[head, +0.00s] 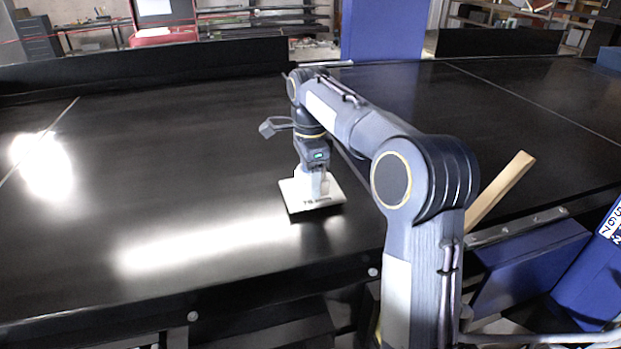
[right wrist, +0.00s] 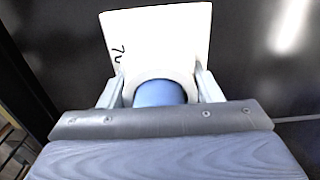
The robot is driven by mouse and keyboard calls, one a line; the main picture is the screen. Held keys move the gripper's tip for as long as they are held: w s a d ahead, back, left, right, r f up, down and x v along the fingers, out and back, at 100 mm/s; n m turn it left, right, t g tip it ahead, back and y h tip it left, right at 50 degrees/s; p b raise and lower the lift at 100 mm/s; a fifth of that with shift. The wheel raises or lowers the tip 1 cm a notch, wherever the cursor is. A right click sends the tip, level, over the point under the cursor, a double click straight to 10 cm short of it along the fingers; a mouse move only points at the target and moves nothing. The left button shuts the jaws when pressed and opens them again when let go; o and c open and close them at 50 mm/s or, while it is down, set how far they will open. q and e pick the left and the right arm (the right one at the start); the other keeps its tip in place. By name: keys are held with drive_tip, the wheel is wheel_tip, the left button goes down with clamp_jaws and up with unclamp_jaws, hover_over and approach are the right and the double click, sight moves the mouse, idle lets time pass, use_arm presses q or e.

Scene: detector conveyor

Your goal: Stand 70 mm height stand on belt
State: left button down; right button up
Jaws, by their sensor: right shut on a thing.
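The 70 mm height stand has a flat white square plate (head: 322,203) with dark markings and an upright part that my right gripper (head: 314,183) is shut on. It is upright over the black belt (head: 150,190), at or very near its surface; I cannot tell if it touches. In the right wrist view the white plate (right wrist: 165,38) shows "70", partly hidden, and the two fingers (right wrist: 160,88) flank a round white collar with a blue centre. My left gripper is not in view.
A wooden strip (head: 500,192) leans at the belt's near edge, right of my arm. A blue column (head: 385,30) stands behind the belt, and dark side walls (head: 150,62) run along the far edge. The belt left of the stand is clear.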

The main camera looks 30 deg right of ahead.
drive_tip(key=shift+f, duration=0.5)
drive_tip(key=o, duration=1.1)
drive_tip(key=shift+f, duration=0.15)
drive_tip(key=shift+r, duration=0.65)
wheel_tip(320, 180, up, 11)
